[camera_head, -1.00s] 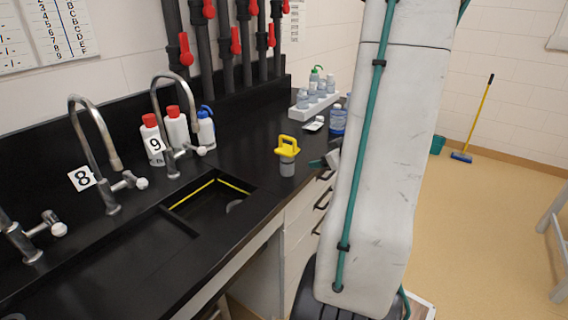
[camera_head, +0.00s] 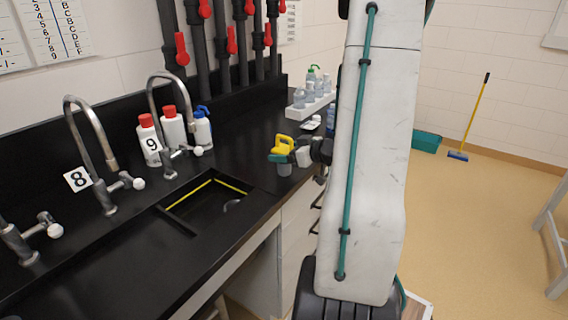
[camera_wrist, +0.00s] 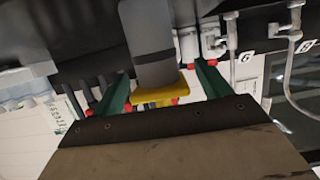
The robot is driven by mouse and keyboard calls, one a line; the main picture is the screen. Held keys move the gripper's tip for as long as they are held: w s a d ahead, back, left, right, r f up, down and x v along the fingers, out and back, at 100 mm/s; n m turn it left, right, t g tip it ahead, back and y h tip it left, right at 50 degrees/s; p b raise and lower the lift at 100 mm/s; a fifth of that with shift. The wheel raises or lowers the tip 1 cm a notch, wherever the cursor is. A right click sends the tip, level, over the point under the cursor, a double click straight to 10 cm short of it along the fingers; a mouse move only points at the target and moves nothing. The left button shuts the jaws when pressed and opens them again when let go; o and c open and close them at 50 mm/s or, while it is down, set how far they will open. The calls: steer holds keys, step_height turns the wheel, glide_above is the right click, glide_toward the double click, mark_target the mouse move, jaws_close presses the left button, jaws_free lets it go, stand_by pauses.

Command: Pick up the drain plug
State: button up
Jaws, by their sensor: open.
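The drain plug (camera_head: 284,143) has a yellow handle on a grey body. It stands upright on the black counter, right of the sink by tap 9. My gripper (camera_head: 279,158) is at the plug, and its teal finger covers part of the handle's lower side in the head view. In the wrist view the plug (camera_wrist: 150,45) lies between my two green fingers, and my gripper (camera_wrist: 163,74) is open with gaps on both sides.
The open sink (camera_head: 205,207) with yellow edging lies left of the plug. Red-capped bottles (camera_head: 172,128) and a curved tap (camera_head: 158,100) stand behind it. A white rack (camera_head: 309,108) of bottles is farther back. The counter's front edge is close to the plug.

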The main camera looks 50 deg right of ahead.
mark_target(290, 140)
steer(key=shift+w+f, duration=0.1)
steer(key=shift+w, duration=0.2)
steer(key=c, duration=1.3)
steer(key=shift+r, duration=0.75)
step_height(290, 140, up, 2)
steer(key=shift+r, duration=0.1)
steer(key=s, duration=0.5)
steer(key=s+r, duration=0.1)
steer(key=s, duration=0.4)
steer(key=s+a, duration=0.1)
steer(key=s, duration=0.5)
steer(key=shift+r, duration=0.2)
